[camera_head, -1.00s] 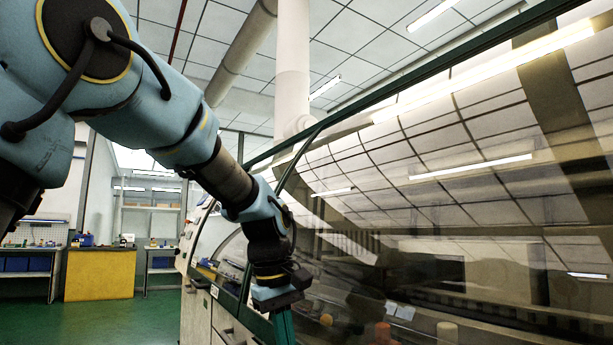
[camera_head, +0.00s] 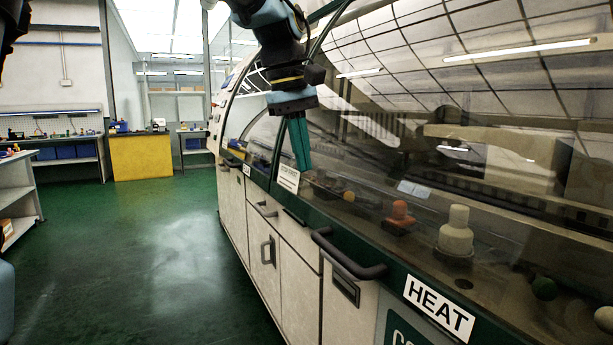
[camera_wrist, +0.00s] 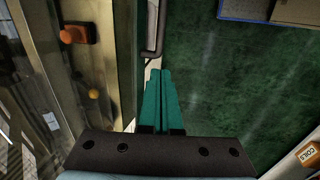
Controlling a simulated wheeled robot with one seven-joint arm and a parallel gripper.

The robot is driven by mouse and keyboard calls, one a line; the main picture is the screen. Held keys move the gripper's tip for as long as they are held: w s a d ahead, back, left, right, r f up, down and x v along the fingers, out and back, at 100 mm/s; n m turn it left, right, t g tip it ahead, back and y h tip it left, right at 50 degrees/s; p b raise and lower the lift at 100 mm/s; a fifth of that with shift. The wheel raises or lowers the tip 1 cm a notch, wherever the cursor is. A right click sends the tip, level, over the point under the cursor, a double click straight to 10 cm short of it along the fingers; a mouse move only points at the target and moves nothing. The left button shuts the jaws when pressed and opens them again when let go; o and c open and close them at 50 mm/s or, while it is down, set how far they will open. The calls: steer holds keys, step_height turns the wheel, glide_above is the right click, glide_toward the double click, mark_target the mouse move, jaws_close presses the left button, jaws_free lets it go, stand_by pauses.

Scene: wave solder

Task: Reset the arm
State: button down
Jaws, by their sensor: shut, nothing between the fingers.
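My gripper (camera_head: 299,146) hangs from my arm in front of the wave solder machine (camera_head: 340,215), its green fingers pointing down. The fingers are together and empty. In the wrist view the gripper (camera_wrist: 160,72) shows two green fingers side by side above the machine's front edge and the green floor. In the head view the fingertips overlap the area beside a small white label (camera_head: 288,178). I cannot tell whether they touch the machine.
The machine has a dark bar handle (camera_head: 345,258), an orange knob (camera_head: 399,215), a pale stacked light or knob (camera_head: 456,232) and a HEAT label (camera_head: 439,305). Green floor (camera_head: 150,250) is open to the left. A shelf (camera_head: 15,195) stands far left; a yellow cabinet (camera_head: 141,157) is at the back.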

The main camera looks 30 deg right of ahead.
steer(key=shift+a+r, duration=0.1)
steer(key=shift+r, duration=0.2)
steer(key=w+a+f+t+p, duration=0.1)
steer(key=w+a+f+p, duration=0.25)
steer(key=a, duration=0.45)
steer(key=w+a+f+p, duration=0.2)
steer(key=w+a+f, duration=0.3)
steer(key=a, duration=0.4)
steer(key=s+a+f+y+p, duration=0.1)
steer(key=s+a+f+p, duration=0.1)
steer(key=a, duration=0.7)
steer(key=s+a+f+y+p, duration=0.1)
steer(key=s+a+f, duration=0.3)
steer(key=a, duration=0.5)
step_height(320, 180, down, 2)
steer(key=shift+s+a+m+t+p, duration=0.25)
steer(key=shift+a+m+t+p, duration=0.05)
steer(key=shift+a+t+p, duration=0.1)
